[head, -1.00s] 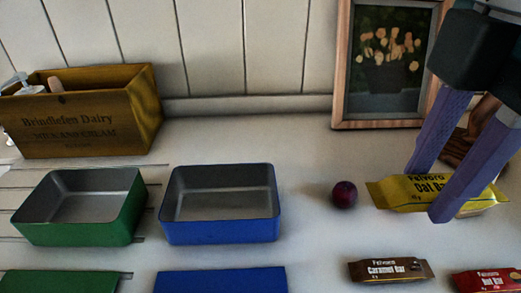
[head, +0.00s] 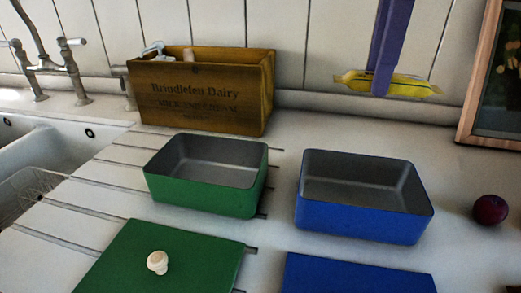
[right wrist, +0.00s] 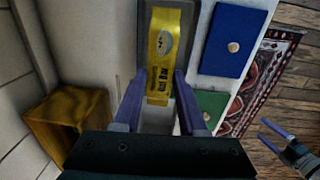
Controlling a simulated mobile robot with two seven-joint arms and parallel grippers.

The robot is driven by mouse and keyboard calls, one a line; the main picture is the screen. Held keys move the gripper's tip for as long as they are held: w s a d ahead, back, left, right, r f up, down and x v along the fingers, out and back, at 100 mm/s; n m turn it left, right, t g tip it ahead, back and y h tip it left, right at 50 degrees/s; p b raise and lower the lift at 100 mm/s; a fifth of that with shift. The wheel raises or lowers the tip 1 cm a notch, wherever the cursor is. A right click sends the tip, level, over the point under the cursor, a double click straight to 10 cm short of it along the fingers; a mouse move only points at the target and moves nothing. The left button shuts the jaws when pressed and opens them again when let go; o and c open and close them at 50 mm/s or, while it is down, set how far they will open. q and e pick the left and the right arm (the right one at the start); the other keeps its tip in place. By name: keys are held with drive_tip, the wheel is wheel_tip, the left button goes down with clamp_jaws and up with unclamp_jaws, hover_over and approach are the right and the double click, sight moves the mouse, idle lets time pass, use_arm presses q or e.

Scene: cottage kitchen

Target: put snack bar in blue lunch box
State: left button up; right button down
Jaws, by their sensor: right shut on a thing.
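The snack bar is a yellow-wrapped oat bar (head: 410,86). My right gripper (head: 382,84) is shut on it and holds it in the air, behind and above the blue lunch box in the head view. In the right wrist view the bar (right wrist: 163,50) lies between the purple fingers, with a grey box interior behind it. The blue lunch box (head: 360,222) stands open and empty on the counter. My left gripper (right wrist: 274,134) shows at the right of the right wrist view, fingers apart and empty, over the floor.
A green lunch box (head: 200,192), open and empty, stands left of the blue one. A green lid (head: 190,262) and a blue lid (head: 355,275) lie in front. A plum (head: 490,209) is to the right. A wooden crate (head: 195,105) and sink (head: 40,150) are at the left.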

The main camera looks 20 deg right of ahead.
wheel_tip(320, 180, down, 19)
drive_tip(key=shift+f+b, duration=0.1)
drive_tip(key=shift+b, duration=1.05)
drive_tip(key=shift+f, duration=0.15)
drive_tip(key=shift+c, duration=2.3)
unclamp_jaws()
wheel_tip(320, 180, up, 12)
drive_tip(key=p, duration=0.1)
drive_tip(key=shift+s+a+r+p, duration=0.15)
drive_tip(key=shift+s+r+p, duration=0.05)
drive_tip(key=shift+s+p, duration=0.2)
